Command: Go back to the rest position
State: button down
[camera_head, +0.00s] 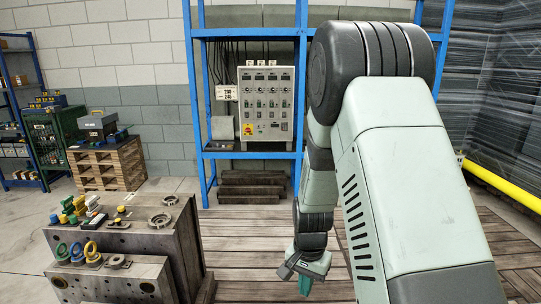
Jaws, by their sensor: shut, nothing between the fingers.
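My gripper (303,272) hangs at the lower middle of the head view, pointing down, to the right of the metal mould block. It is shut and nothing shows in it. It is apart from the mould block and its parts. My arm covers much of the right half of the view and hides what is behind it.
A metal mould block (182,252) stands at the lower left with rings and small coloured parts on top. A blue rack (207,165) with a control box (266,108) stands behind. A wooden pallet stack (104,167) is at left. A yellow rail (503,186) lies at right.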

jog(key=s+d+r+n+t, duration=0.1)
jog(key=s+r+n, duration=0.15)
jog(key=r, duration=0.75)
jog(key=s+r+n+t, duration=0.1)
jog(key=s+r+t, duration=0.15)
jog(key=r, duration=0.85)
jog(key=s+d+r+n+t, duration=0.1)
jog(key=s+r, duration=0.4)
jog(key=s, duration=0.3)
jog(key=s+r+n+t, duration=0.1)
jog(key=s+r+n, duration=0.1)
jog(key=s+r, duration=0.3)
jog(key=s, duration=0.4)
jog(key=shift+d+r, duration=0.15)
jog(key=shift+d, duration=0.2)
